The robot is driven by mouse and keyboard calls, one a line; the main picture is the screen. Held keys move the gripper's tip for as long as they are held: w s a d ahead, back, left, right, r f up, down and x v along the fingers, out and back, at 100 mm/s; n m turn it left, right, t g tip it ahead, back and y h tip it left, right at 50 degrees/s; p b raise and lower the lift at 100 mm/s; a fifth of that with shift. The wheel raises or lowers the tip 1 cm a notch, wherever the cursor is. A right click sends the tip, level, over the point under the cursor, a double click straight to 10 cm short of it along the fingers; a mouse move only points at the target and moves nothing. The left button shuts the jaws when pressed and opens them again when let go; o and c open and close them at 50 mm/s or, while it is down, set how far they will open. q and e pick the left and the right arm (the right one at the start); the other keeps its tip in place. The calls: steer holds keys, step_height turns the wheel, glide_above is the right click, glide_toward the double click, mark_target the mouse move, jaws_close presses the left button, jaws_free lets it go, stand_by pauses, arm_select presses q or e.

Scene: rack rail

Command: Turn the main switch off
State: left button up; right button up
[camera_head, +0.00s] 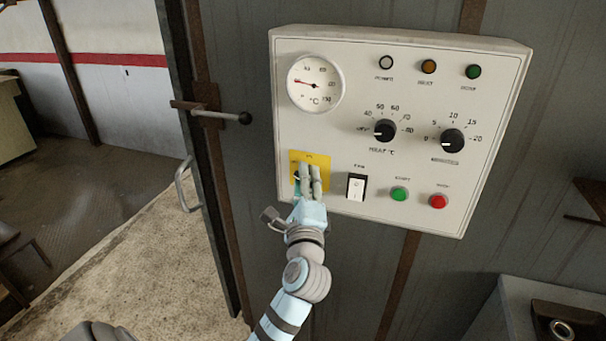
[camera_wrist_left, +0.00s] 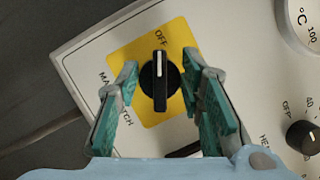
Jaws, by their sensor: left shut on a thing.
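The main switch is a black rotary knob (camera_wrist_left: 160,88) with a white line, on a yellow plate (camera_wrist_left: 128,62) marked OFF. In the left wrist view the white line points up toward the word OFF. The yellow plate also shows in the head view (camera_head: 297,157) at the lower left of the control panel, with the knob mostly hidden by my fingers. My left gripper (camera_head: 309,176) is at the plate, its green-padded fingers (camera_wrist_left: 162,92) on both sides of the knob and shut on it. My right gripper is not in view.
The pale control panel (camera_head: 400,90) carries a round gauge (camera_head: 315,84), two black dials (camera_head: 385,130), lamps, a white rocker switch (camera_head: 356,187), a green button (camera_head: 399,194) and a red button (camera_head: 438,201). A door handle lever (camera_head: 220,115) sticks out to its left.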

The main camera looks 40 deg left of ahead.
arm_select(q)
steer(key=shift+n+g+h+p, duration=0.15)
steer(key=shift+n+g+p, duration=0.4)
steer(key=shift+n+p, duration=0.65)
steer(key=shift+n+g+h+p, duration=0.15)
steer(key=shift+n+g+p, duration=0.55)
steer(key=shift+n, duration=0.9)
steer(key=o, duration=1.1)
